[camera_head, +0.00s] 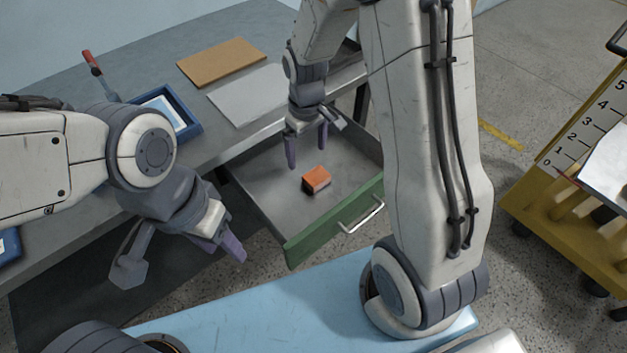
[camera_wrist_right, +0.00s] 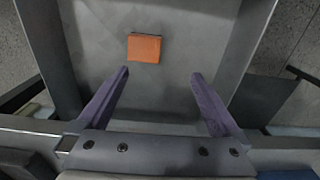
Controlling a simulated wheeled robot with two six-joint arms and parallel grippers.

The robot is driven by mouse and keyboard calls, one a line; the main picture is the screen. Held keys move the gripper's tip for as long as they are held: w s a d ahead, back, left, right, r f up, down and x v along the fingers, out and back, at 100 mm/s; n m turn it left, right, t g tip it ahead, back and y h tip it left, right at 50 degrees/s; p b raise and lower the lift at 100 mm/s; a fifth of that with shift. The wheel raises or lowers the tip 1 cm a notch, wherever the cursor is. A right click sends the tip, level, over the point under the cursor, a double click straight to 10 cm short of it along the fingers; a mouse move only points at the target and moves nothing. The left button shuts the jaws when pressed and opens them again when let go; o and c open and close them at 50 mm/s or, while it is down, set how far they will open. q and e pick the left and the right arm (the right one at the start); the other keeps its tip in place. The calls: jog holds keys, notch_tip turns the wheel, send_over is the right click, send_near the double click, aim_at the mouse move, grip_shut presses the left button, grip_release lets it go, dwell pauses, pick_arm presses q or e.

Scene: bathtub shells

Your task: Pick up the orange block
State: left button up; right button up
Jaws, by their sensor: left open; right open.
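The orange block (camera_head: 316,179) lies on the floor of an open drawer (camera_head: 262,190) with a green front. In the right wrist view the block (camera_wrist_right: 144,48) is ahead of the fingertips, nearer the left finger, and nothing touches it. My right gripper (camera_head: 307,150) is open and empty, pointing down over the drawer, beyond the block in the head view. Its two purple fingers (camera_wrist_right: 160,75) are spread wide in the wrist view. My left gripper (camera_head: 222,240) is open and empty, outside the drawer on its left.
The grey workbench (camera_head: 150,65) carries a brown board (camera_head: 222,62), a light grey sheet (camera_head: 247,94), a blue tray (camera_head: 178,112) and a red-handled tool (camera_head: 93,62). The drawer's green front (camera_head: 335,219) has a metal handle. A yellow cart (camera_head: 560,208) stands at right.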

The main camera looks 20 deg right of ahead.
jog(key=d+f, duration=0.1)
jog(key=w+d+f, duration=0.1)
jog(key=f, duration=0.1)
jog(key=shift+w+d+f, duration=0.15)
jog(key=shift+d+f, duration=0.1)
jog(key=shift+d, duration=0.05)
jog(key=b, duration=0.1)
send_over(317, 175)
jog(key=f, duration=0.4)
jog(key=shift+a+f, duration=0.25)
jog(key=f, duration=0.5)
jog(key=shift+d+f, duration=0.2)
jog(key=shift+f, duration=0.1)
pick_arm(q)
notch_tip(317, 175, down, 2)
jog(key=shift+f, duration=0.1)
pick_arm(e)
jog(key=c, duration=1.4)
pick_arm(q)
jog(key=shift+r+p, duration=0.4)
jog(key=shift+r, duration=0.25)
pick_arm(e)
jog(key=shift+r, duration=5.1)
jog(key=shift+c, duration=0.2)
